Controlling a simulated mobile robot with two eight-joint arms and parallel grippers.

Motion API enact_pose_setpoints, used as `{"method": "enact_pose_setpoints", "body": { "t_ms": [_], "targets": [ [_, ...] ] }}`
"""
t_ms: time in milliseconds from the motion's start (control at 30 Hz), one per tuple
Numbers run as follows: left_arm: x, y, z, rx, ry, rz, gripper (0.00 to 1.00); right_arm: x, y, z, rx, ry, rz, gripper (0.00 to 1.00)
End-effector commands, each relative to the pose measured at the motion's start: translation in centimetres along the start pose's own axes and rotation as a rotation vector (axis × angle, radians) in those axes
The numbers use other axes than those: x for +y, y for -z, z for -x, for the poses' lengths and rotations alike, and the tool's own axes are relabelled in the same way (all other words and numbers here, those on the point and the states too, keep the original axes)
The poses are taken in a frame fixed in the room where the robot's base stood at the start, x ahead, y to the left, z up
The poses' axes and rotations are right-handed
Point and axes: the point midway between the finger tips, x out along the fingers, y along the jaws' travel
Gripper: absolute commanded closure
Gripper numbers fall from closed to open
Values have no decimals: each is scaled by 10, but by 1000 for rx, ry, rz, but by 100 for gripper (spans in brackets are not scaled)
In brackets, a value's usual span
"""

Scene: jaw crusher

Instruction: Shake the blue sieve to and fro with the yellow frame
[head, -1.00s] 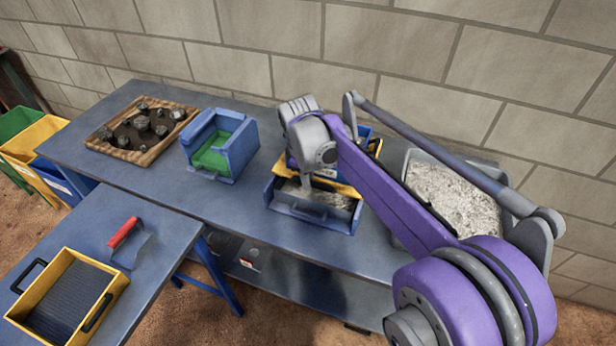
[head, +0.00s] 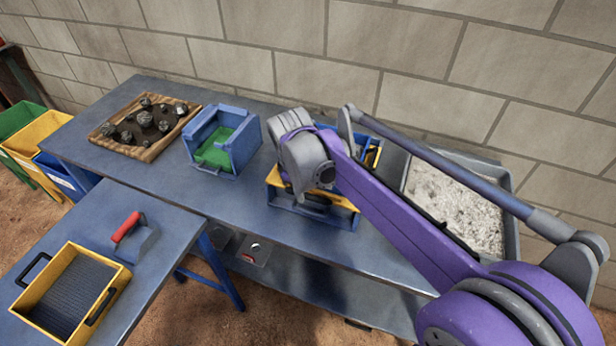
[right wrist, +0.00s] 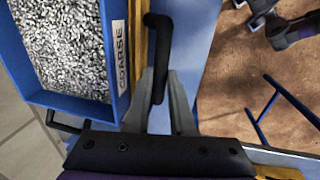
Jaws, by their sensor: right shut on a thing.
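The yellow frame (head: 272,180) sits at the middle of the long blue table, above a blue box-shaped housing (head: 347,218). My right gripper (right wrist: 158,98) is shut on a black handle (right wrist: 163,35), which stands along the yellow edge (right wrist: 136,75) in the right wrist view. In the head view my right wrist and arm hide much of the frame and the sieve. A blue-walled box (right wrist: 112,92) of grey gravel, labelled COARSE, lies left of the handle in the right wrist view. My left gripper is not in view.
A green-floored blue box (head: 246,150) and a wooden tray of rocks (head: 150,152) stand to the left. A grey bin of pale grit (head: 508,180) stands right. A yellow-rimmed, dark-ribbed tray (head: 118,272) and a red-handled tool (head: 127,227) lie on the near table.

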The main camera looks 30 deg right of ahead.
Motion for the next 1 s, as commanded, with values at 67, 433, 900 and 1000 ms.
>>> {"method": "enact_pose_setpoints", "body": {
  "t_ms": [67,433,900,1000],
  "targets": [
    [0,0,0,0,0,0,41,-3,0,2,1,-1,0,100],
    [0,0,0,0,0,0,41,-2,0,1,1,-2,-1,56],
    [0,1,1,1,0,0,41,-2,0,12,1,-2,-1,48],
    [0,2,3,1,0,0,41,-2,0,30,1,-2,0,48]
  ]
}}
